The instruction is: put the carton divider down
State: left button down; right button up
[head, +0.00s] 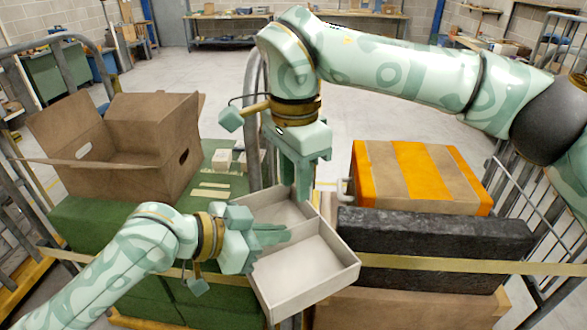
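The carton divider (310,267) is a pale grey, shallow open tray with a partition across its middle. It is tilted, between the green stack and the dark block. My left gripper (273,235) reaches over its left side, with the fingers close together at the partition and seemingly shut on it. My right gripper (301,187) points down at the far wall of the divider. Its fingers overlap in this view, so its opening and any contact are unclear. What lies under the divider is mostly hidden.
An open brown carton (133,140) stands on the green stack (85,225) at left, beside small pale pieces (222,160). At right, an orange-striped box (415,172) stands behind a dark block (430,237) with a tan strap (450,263). Grey cart rails (535,215) flank the load.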

send_near(294, 224)
jog(key=s+f, duration=0.1)
jog(key=f, duration=0.1)
jog(key=s+f, duration=0.1)
jog(key=f, duration=0.1)
jog(key=s+f, duration=0.1)
jog(key=f, duration=0.1)
jog(key=shift+s, duration=0.4)
grip_shut()
pick_arm(q)
jog(key=c, duration=1.6)
grip_release()
jog(key=shift+d, duration=0.1)
jog(key=shift+o, duration=0.2)
